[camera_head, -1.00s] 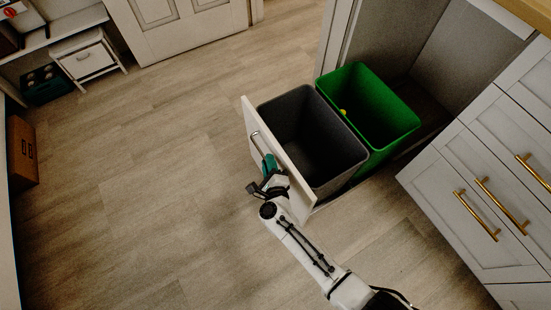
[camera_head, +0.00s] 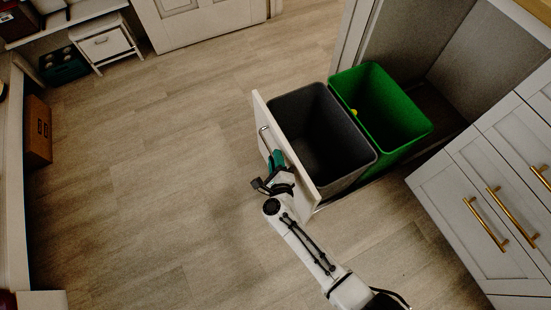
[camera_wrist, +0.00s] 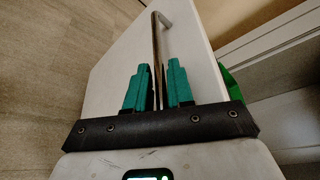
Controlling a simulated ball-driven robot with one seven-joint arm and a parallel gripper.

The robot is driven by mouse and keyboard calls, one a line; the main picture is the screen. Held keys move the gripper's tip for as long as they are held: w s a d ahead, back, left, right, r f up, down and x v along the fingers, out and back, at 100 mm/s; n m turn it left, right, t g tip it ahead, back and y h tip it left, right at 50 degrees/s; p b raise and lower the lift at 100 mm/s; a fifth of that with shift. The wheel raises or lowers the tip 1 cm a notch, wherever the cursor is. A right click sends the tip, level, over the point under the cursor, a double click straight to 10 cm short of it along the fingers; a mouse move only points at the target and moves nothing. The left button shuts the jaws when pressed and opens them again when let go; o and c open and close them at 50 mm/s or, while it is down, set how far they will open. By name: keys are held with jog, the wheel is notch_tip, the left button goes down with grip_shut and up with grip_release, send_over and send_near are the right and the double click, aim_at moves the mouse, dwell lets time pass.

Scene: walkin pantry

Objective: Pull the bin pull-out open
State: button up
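The bin pull-out stands well out of its cabinet, with its white front panel (camera_head: 292,150) facing left in the head view. It carries a grey bin (camera_head: 318,130) in front and a green bin (camera_head: 385,105) behind it. A metal bar handle (camera_head: 265,140) runs along the front panel; it also shows in the wrist view (camera_wrist: 157,45). My gripper (camera_head: 275,160) is at the handle. In the wrist view its two green fingers (camera_wrist: 157,85) stand on either side of the bar, close around it. Whether both fingers touch the bar is hard to tell.
White drawers with brass handles (camera_head: 485,215) stand at the right. The open cabinet (camera_head: 440,75) is behind the bins. The wooden floor (camera_head: 170,180) left of the front panel is clear. A cardboard box (camera_head: 38,132) and a white stool (camera_head: 100,45) are far left.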

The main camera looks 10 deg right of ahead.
jog(key=p+v, duration=0.2)
jog(key=v, duration=0.8)
jog(key=shift+s+p, duration=0.35)
jog(key=shift+a+r, duration=0.1)
